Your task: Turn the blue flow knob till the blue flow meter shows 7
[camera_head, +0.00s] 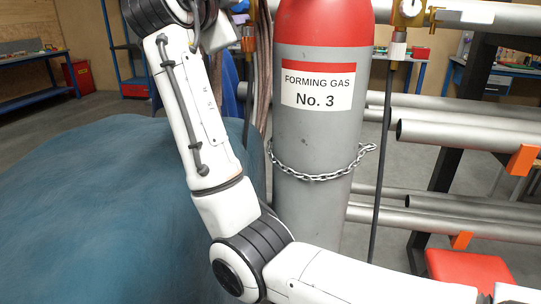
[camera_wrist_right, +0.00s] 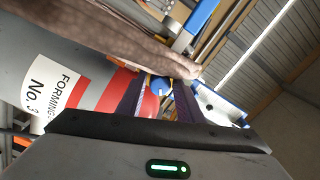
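The blue flow knob (camera_wrist_right: 160,86) shows in the right wrist view as a small round blue knob with a pale mark. My right gripper (camera_wrist_right: 161,94) has its two dark fingers on either side of the knob, with narrow gaps seeming to show between. I cannot tell whether they touch it. In the head view my right arm rises in front of the gas cylinder, and its wrist is cut off by the top edge. The knob is not seen there. I cannot make out the blue flow meter or its reading in either view. My left gripper is out of view.
A grey, red-topped gas cylinder (camera_head: 318,130) labelled "FORMING GAS No. 3" stands close beside my arm, held by a chain (camera_head: 312,176). Steel pipes (camera_head: 460,134) lie on a rack at right. A brown hose (camera_wrist_right: 125,32) passes near my gripper.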

